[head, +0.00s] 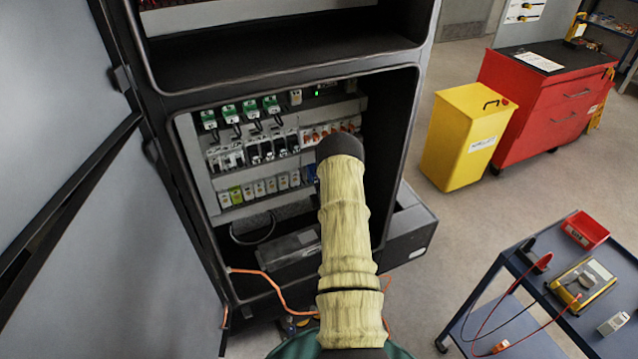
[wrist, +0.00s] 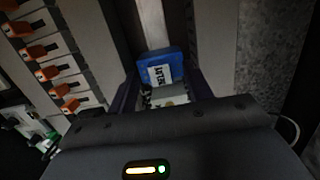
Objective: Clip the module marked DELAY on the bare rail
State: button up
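In the wrist view a blue module (wrist: 160,70) with a white label and a pale lower part sits between the two dark fingers of my gripper (wrist: 165,92). The fingers lie close against its sides, so my gripper looks shut on it. The label is turned and I cannot read its word for sure. A bare grey rail strip (wrist: 152,25) runs away beyond the module; I cannot tell whether the module touches it. In the head view my arm hides the gripper, and only a bit of blue (head: 311,173) shows beside it at the lower row's right end.
The open cabinet holds green-topped modules (head: 228,112), a lower row of pale modules (head: 258,189) and orange-topped parts (wrist: 41,49). The cabinet's right wall (head: 400,140) is close to my arm. A yellow bin (head: 465,135), red cabinet (head: 540,100) and blue cart (head: 530,262) stand to the right.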

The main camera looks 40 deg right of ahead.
jog(key=b+v, duration=0.6)
jog(key=v, duration=1.1)
jog(key=shift+s, duration=0.25)
jog(key=shift+w+a, duration=0.1)
jog(key=shift+w, duration=0.05)
